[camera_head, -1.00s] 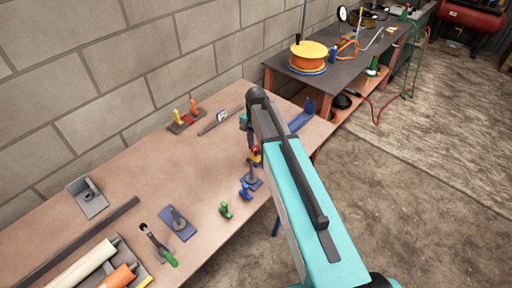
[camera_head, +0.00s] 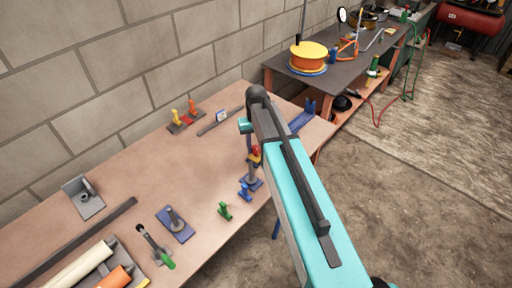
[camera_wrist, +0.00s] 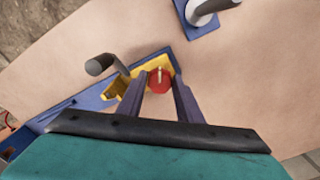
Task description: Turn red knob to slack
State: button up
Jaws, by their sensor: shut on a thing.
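The red knob (camera_wrist: 160,82) sits on a yellow bracket (camera_wrist: 126,101) over a blue base plate (camera_wrist: 88,101) in the wrist view. My gripper (camera_wrist: 160,81) has its two dark fingers on either side of the knob and is shut on it. A thin pale pointer or mark shows on top of the knob. In the head view the red knob (camera_head: 255,150) stands above the blue base near the bench's right end. My arm hides part of this fixture and most of the fingers there.
A grey-topped handle (camera_wrist: 102,64) rises beside the fixture. The middle of the bench is mostly clear.

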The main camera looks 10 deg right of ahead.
aim_at(256, 148)
jog(key=n, duration=0.5)
jog(key=shift+b, duration=0.3)
dwell(0.4)
jog(key=o, duration=1)
jog(key=shift+o, duration=0.2)
jog(key=shift+r, duration=0.1)
notch_tip(256, 148, up, 14)
jog(key=b, duration=0.2)
jog(key=shift+b, duration=0.4)
jog(key=shift+f, duration=0.2)
